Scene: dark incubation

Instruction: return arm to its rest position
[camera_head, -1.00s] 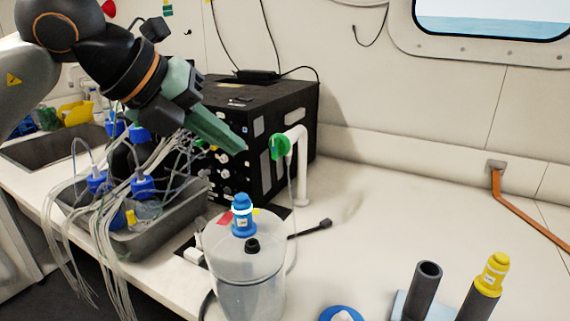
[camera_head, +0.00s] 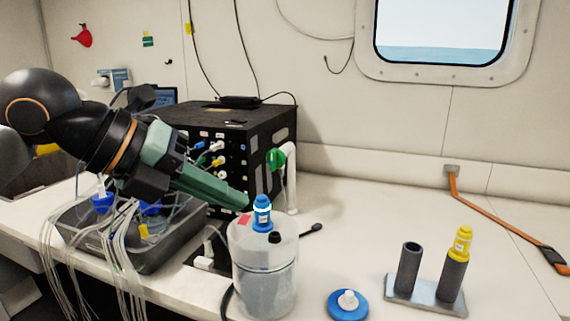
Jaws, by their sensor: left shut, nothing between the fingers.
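My left arm comes in from the left, and its green-fingered left gripper (camera_head: 247,201) is shut and empty. Its tips show just left of the blue-capped bottle (camera_head: 262,214) on the lid of the clear canister (camera_head: 265,275). I cannot tell whether they touch. Behind the gripper stands the black box (camera_head: 262,135) with coloured fittings on its front. My right gripper is not in view.
A grey tray (camera_head: 178,243) with blue-capped bottles and many tubes lies below my arm. A two-tube holder (camera_head: 425,297) carries a yellow-capped bottle (camera_head: 461,243) in its right tube. A blue lid (camera_head: 347,305) lies on the counter. The counter's right side is largely clear.

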